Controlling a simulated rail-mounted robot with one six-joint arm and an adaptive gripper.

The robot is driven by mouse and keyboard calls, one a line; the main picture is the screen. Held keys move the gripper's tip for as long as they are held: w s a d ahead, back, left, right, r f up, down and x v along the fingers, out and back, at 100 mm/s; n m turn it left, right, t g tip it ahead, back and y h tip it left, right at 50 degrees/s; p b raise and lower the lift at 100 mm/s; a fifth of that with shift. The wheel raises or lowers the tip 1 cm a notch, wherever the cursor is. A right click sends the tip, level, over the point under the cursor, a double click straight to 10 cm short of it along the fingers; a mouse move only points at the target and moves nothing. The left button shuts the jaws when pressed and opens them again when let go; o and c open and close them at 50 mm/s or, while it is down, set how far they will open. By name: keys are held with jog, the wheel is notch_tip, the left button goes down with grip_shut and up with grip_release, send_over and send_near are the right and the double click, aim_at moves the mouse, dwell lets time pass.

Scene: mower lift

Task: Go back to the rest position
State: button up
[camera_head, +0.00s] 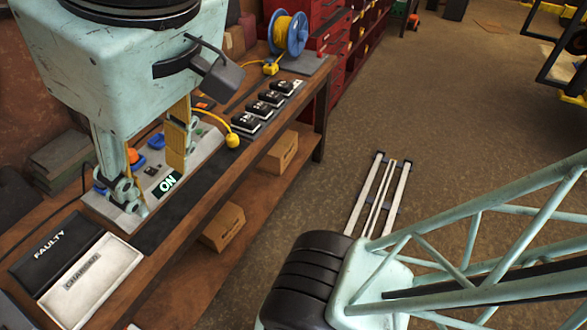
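My gripper (152,178) hangs at the left over the workbench (180,245), pointing down. Its two fingers are spread apart, with a yellow pad showing on the right one and nothing visible held between them. Below and behind the fingers is a grey control panel (207,148).
A black FAULTY tray (45,258) and a white CHARGED tray (118,258) lie at the bench's near end. Several black batteries (258,108) stand in a row near a blue reel (289,35) of yellow cable. Cardboard boxes (223,227) sit underneath. Floor (430,90) to the right is mostly clear.

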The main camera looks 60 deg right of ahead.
jog(key=shift+s+f+b, duration=0.1)
jog(key=shift+f+b, duration=1)
jog(key=shift+f, duration=0.5)
jog(key=shift+d, duration=0.15)
jog(key=shift+d, duration=0.25)
jog(key=shift+f, duration=0.1)
jog(key=f+b, duration=0.5)
jog(key=b, duration=0.1)
jog(key=shift+a+f, duration=0.4)
jog(key=shift+d, duration=0.1)
jog(key=shift+d, duration=0.3)
dwell(0.3)
